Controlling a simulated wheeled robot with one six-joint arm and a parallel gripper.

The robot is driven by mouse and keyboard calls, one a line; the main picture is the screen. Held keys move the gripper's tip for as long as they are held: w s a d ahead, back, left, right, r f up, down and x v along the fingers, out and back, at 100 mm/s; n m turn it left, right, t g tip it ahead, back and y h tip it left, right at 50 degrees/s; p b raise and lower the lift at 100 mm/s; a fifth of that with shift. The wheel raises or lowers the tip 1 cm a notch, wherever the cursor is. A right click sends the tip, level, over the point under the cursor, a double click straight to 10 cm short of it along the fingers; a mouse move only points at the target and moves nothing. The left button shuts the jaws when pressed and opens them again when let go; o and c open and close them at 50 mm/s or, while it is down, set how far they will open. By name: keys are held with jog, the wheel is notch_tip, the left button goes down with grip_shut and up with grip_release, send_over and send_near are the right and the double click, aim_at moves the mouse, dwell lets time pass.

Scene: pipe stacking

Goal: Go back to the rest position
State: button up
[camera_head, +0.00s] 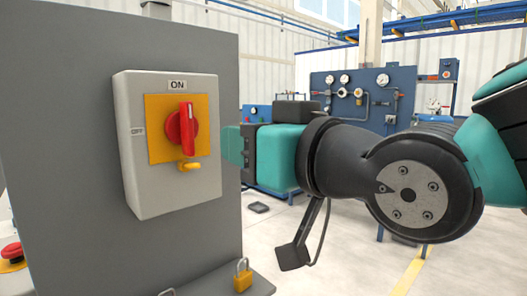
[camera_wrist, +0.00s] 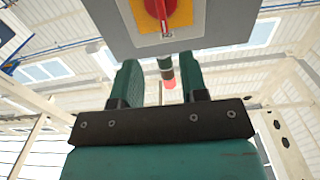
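In the wrist view my gripper (camera_wrist: 158,76) shows two fingers standing apart, with no held object visible. The box carries a red rotary knob (camera_head: 184,127) on a yellow plate; the knob is upright, toward the ON label. In the wrist view the red knob (camera_wrist: 163,8) shows at the top edge, beyond the fingertips.
The box is on a grey panel (camera_head: 60,130). A yellow padlock (camera_head: 242,277) stands on the panel's ledge, and a red emergency button (camera_head: 11,252) is at the far left. A blue gauge panel (camera_head: 350,98) stands behind my arm. Open floor (camera_head: 340,262) lies right of the grey panel.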

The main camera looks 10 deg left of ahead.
jog(key=shift+v, duration=0.9)
jog(key=s+d+f+m+g+h+p, duration=0.1)
jog(key=d+f+g+h+p, duration=0.25)
jog(key=d, duration=0.25)
jog(key=d+f+m+g+h+p, duration=0.1)
jog(key=d+f+g+h+p, duration=0.15)
jog(key=d+p, duration=0.25)
jog(key=s+d+f+g+h+p, duration=0.3)
jog(key=s+d+g, duration=0.2)
jog(key=s+d, duration=0.3)
jog(key=shift+s+d+m+g, duration=0.15)
jog(key=shift+s+m+g, duration=0.25)
jog(key=shift+s, duration=0.3)
jog(key=shift+f, duration=0.15)
